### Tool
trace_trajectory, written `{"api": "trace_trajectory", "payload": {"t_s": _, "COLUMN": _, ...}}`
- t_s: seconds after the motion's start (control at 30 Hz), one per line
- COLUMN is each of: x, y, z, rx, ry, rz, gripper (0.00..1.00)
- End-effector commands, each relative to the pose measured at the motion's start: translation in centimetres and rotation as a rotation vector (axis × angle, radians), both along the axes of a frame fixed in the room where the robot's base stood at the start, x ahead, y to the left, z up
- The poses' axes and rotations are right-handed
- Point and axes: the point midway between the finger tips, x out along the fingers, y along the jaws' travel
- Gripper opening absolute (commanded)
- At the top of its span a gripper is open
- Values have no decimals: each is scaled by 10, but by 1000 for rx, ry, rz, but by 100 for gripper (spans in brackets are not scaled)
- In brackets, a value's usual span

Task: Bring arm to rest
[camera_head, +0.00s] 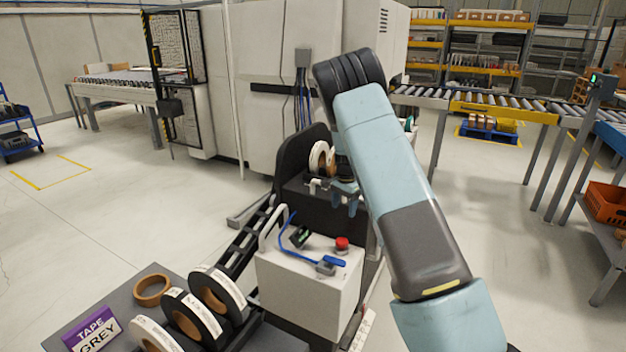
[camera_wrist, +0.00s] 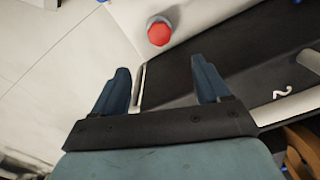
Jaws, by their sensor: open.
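My arm reaches up and forward across the head view, with pale blue links and dark joints. My gripper (camera_head: 343,200) hangs beyond the arm, in front of the dark machine panel and above the right side of the white box. In the wrist view my gripper (camera_wrist: 160,88) shows two blue fingers spread wide apart with nothing between them. Part of a dark surface lies beyond the right finger in that view. In the head view the forearm partly hides the gripper.
A white control box (camera_head: 305,285) with a red button (camera_head: 342,243) and blue-handled lever stands below the gripper. Tape rolls (camera_head: 217,293) and a purple label box (camera_head: 92,331) lie on a grey table at lower left. A roller conveyor (camera_head: 480,103) runs at right. Open floor lies at left.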

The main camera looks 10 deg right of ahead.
Motion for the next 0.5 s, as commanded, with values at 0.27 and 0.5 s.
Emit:
{"api": "trace_trajectory", "payload": {"t_s": 0.27, "x": -34, "y": 0, "z": 85, "rx": 51, "ry": -55, "rz": 82, "gripper": 75}}
{"api": "trace_trajectory", "payload": {"t_s": 0.5, "x": -77, "y": 0, "z": 153, "rx": 80, "ry": -107, "rz": 175, "gripper": 75}}
